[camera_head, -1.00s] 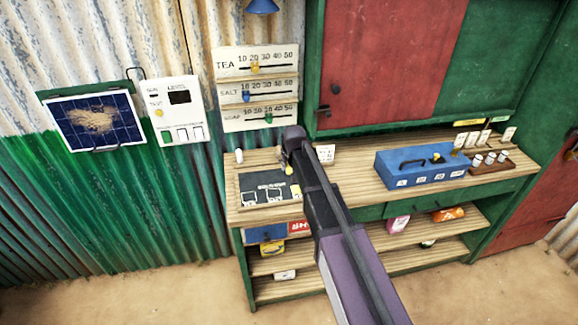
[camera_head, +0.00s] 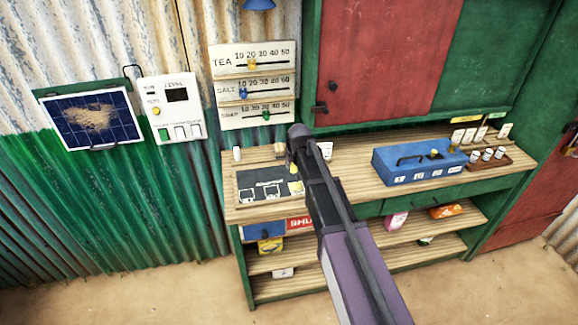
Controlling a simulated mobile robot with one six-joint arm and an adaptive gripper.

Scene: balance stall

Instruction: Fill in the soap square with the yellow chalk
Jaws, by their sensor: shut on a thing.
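A dark slate board (camera_head: 250,178) with a row of white-outlined squares lies on the left of the wooden counter. The right-hand square (camera_head: 297,187), next to my arm, shows some yellow; how much of it is filled is too small to tell. Its label cannot be read. My gripper (camera_head: 291,164) is over the right part of the board, shut on the yellow chalk (camera_head: 293,169), a small yellow bit at its tip. Whether the chalk touches the board cannot be told. My arm covers the area just right of the board.
A small white upright piece (camera_head: 237,154) stands at the counter's back left. A blue box (camera_head: 418,168) and a rack of white-topped pieces (camera_head: 487,157) stand to the right. Slider boards (camera_head: 254,88) hang behind. The counter between my arm and the blue box is mostly clear.

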